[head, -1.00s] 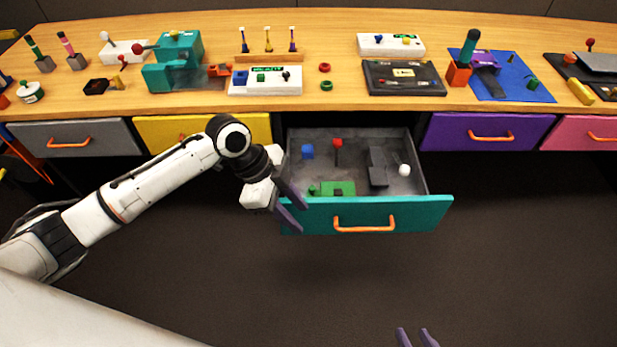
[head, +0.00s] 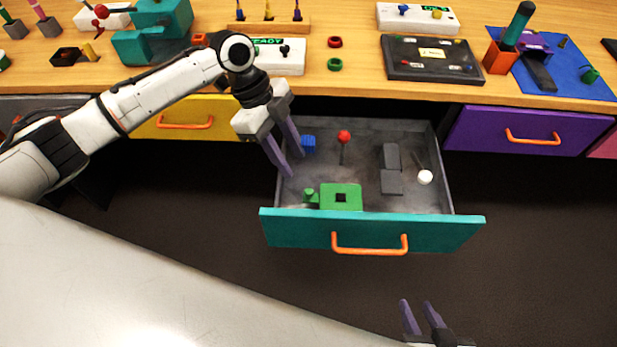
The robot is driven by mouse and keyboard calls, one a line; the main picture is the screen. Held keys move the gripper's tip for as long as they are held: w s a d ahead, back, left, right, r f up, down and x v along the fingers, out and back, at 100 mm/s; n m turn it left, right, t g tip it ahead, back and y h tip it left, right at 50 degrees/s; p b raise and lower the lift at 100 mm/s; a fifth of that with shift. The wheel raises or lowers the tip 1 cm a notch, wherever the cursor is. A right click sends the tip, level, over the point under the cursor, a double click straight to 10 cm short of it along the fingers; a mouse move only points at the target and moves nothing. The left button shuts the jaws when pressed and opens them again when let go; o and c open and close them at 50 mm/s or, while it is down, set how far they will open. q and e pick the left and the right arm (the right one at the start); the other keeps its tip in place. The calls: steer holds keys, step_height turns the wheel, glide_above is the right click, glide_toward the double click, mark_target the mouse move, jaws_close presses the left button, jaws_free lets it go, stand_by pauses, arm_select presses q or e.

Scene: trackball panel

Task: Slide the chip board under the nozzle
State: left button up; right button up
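A green board with a dark square in its middle (head: 341,197), which looks like the chip board, lies in the open teal drawer (head: 370,232) near its front panel. A small green knob piece (head: 311,195) sits at its left. My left gripper (head: 293,166) is open and empty, at the drawer's left side, behind and left of the board and apart from it. My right gripper (head: 415,304) is open and empty in front of the drawer, low in the picture. I cannot tell which part is the nozzle; a teal machine (head: 150,30) stands on the table at the left.
The table (head: 350,82) above carries a black panel (head: 415,72) and a blue mat (head: 575,80).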

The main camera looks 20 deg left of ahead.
mark_target(308, 190)
arm_select(q)
steer(key=x, duration=0.9)
steer(key=shift+s, duration=0.1)
steer(key=shift+c, duration=0.4)
jaws_close()
